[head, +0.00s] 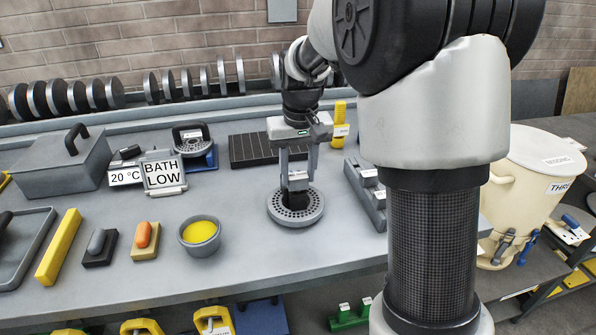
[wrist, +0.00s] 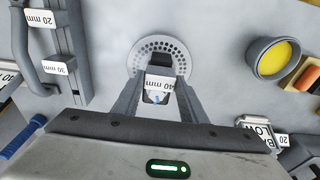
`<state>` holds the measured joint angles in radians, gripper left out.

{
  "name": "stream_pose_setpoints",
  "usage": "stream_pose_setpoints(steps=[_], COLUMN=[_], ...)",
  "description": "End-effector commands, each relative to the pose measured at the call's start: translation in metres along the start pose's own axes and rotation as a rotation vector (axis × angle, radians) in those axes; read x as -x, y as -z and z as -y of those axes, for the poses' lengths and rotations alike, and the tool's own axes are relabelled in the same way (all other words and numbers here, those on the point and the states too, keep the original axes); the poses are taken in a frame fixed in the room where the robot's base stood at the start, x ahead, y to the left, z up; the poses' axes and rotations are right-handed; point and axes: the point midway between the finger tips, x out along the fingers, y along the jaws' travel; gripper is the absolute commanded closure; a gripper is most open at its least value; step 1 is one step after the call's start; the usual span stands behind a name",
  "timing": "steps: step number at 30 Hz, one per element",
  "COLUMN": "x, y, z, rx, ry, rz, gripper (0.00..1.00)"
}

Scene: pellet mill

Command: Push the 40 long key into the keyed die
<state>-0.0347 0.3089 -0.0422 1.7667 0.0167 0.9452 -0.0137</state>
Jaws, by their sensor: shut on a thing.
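The keyed die (head: 288,219) is a round grey ring with many small holes, lying flat on the bench; it also shows in the wrist view (wrist: 178,49). My gripper (head: 297,183) points straight down over the die's middle and is shut on the 40 long key. The key (wrist: 159,83) carries a white "40 mm" label and sits between the two fingertips in the wrist view. Its lower end is at the die's centre opening, but the fingers and label hide how deep it sits.
A grey rack (head: 366,200) with labelled keys stands right of the die. A bowl of yellow stuff (head: 200,232) stands left. Behind are a "BATH LOW" sign (head: 163,174), a grey lidded box (head: 55,165) and a black slab (head: 255,150). Bench in front of the die is clear.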

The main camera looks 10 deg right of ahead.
Motion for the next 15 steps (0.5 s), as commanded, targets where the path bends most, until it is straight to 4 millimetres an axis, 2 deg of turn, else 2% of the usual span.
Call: stream_pose_setpoints(steps=[15], x=[-0.0054], y=[-0.0006], z=[0.0000], rx=[0.000], ry=[0.000], rz=[0.000], gripper=[1.00])
